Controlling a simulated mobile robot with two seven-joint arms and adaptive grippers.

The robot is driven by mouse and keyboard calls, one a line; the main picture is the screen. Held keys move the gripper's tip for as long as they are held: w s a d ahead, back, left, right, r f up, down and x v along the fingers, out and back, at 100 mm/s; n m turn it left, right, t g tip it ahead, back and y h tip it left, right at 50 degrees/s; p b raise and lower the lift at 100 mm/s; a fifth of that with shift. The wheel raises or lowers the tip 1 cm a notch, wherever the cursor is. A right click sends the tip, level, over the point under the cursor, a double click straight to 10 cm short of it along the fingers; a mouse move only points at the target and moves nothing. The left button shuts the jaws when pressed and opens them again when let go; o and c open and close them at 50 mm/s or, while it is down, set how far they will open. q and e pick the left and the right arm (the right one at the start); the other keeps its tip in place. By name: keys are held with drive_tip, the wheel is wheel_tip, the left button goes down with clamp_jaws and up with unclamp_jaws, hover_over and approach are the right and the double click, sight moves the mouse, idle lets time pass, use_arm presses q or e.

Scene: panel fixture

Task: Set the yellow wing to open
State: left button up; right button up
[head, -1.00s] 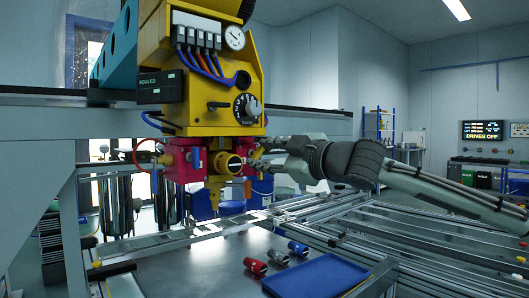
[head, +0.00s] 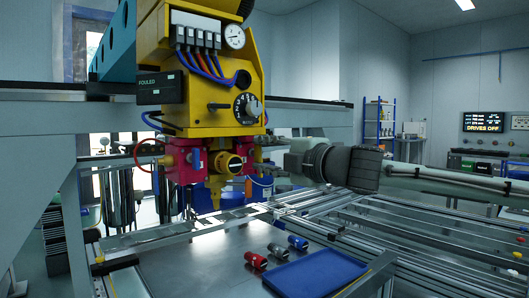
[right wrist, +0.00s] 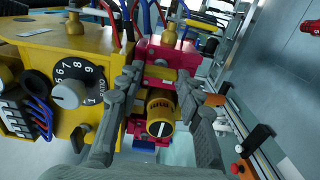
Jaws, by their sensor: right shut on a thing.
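The yellow wing (right wrist: 160,73) shows in the right wrist view as a short bar against the pink-red block (right wrist: 150,50). My right gripper (right wrist: 159,80) has a finger on each side of the wing and is shut on it. A round yellow knob (right wrist: 160,110) with a pale mark on its face stands in front of the wing, between the fingers. In the head view the right gripper (head: 268,168) reaches in from the right beside the red block (head: 182,163); the wing is hard to make out there. My left gripper is not in view.
The yellow housing (head: 205,105) with a numbered dial (head: 246,105) hangs just above the gripper. A blue tray (head: 315,272) and small red and blue cylinders (head: 256,260) lie on the metal table below. Rails (head: 400,222) run under my right arm.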

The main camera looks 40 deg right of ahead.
idle(0.5)
drive_tip(key=o, duration=1.2)
drive_tip(key=shift+c, duration=0.2)
drive_tip(key=shift+s, duration=0.1)
drive_tip(key=shift+s+r, duration=0.15)
drive_tip(key=shift+s, duration=0.35)
drive_tip(key=s, duration=0.6)
drive_tip(key=shift+s+d, duration=0.35)
drive_tip(key=shift+s, duration=0.05)
drive_tip(key=shift+f, duration=0.2)
